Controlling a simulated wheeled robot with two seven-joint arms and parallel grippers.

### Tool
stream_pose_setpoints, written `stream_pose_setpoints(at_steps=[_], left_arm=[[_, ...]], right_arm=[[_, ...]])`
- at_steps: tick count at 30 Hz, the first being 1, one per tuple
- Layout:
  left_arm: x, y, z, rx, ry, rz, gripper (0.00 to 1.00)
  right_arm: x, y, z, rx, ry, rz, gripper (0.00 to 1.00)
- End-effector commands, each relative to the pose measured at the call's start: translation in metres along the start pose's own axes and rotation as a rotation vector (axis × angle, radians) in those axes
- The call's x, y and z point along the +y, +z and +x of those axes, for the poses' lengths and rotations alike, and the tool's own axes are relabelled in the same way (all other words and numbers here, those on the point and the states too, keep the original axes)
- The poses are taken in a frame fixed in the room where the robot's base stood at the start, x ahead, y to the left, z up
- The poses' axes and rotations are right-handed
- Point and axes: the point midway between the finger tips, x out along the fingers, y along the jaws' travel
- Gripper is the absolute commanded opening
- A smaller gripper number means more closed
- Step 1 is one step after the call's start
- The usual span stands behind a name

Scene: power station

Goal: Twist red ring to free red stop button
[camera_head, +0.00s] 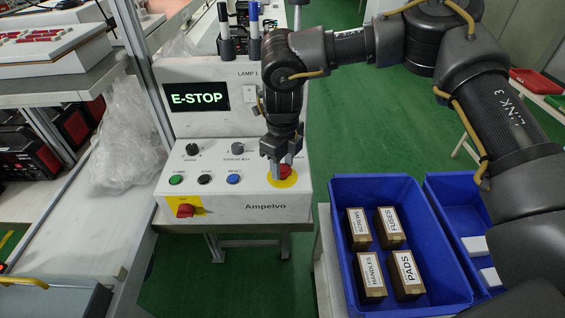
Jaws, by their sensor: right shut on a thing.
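The red stop button (285,171) sits on a yellow disc (284,182) at the right of the white control box's sloped panel (250,205). My right gripper (279,168) points down over the button and is shut on it, hiding part of it. The red ring cannot be told apart from the button here. The screen (200,97) on the upright part reads E-STOP in green. My left gripper is not in view.
Green, black and blue buttons (234,179) and two dark knobs (238,148) are on the panel. A red rotary switch (185,210) is on its front. A blue crate (341,250) with labelled boxes (372,276) stands at right. Clear plastic wrap (125,140) lies left.

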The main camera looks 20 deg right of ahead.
Motion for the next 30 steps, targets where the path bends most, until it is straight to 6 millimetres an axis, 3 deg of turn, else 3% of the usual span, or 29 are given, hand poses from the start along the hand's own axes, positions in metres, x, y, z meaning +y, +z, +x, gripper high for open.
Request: stream_pose_setpoints(at_steps=[18,30], left_arm=[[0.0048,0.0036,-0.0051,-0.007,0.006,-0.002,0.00],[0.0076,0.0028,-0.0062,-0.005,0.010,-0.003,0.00]], right_arm=[[-0.0001,0.0005,-0.0003,-0.001,0.002,0.422,0.19],[-0.0004,0.0002,0.0002,0.000,0.000,0.571,0.19]])
